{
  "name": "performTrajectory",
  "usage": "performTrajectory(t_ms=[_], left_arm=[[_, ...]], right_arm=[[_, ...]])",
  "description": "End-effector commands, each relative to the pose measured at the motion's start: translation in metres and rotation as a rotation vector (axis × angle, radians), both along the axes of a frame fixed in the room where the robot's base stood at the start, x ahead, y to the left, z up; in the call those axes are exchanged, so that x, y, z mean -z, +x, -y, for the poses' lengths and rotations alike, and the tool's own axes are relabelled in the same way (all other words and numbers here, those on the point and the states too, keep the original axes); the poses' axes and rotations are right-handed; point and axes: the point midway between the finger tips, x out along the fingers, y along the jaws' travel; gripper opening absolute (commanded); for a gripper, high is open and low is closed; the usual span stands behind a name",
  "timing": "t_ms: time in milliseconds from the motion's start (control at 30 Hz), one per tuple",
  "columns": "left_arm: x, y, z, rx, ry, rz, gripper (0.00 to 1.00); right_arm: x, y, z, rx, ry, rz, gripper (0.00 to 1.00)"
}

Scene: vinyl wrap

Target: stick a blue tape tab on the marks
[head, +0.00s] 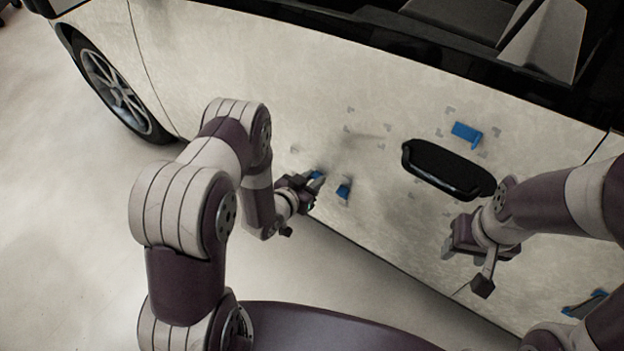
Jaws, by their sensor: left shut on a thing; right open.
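A blue tape tab (466,134) lies on the pale car door, among small grey corner marks (450,109) above the black handle. More grey marks (350,111) show further left on the door. My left gripper (316,183) is low at the door's left part, shut on a small blue tab (316,174) that its fingers mostly hide. Another small blue piece (343,190) is just right of its fingertips; I cannot tell whether it is stuck to the door. My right gripper (465,267) is open and empty, below the handle and in front of the door.
The black door handle (447,170) sticks out between the marked areas. Another blue piece (585,303) is at the lower right, partly cut off by my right arm. A wheel (115,88) is at the upper left. The floor (70,240) at left is clear.

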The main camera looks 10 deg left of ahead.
Motion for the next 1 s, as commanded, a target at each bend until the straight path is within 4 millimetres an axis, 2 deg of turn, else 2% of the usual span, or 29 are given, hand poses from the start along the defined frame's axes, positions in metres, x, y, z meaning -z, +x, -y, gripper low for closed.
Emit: performTrajectory(t_ms=[1000], left_arm=[[0.000,-0.015,-0.005,0.000,0.001,-0.002,0.00]], right_arm=[[-0.005,0.000,0.000,0.000,0.000,0.000,0.53]])
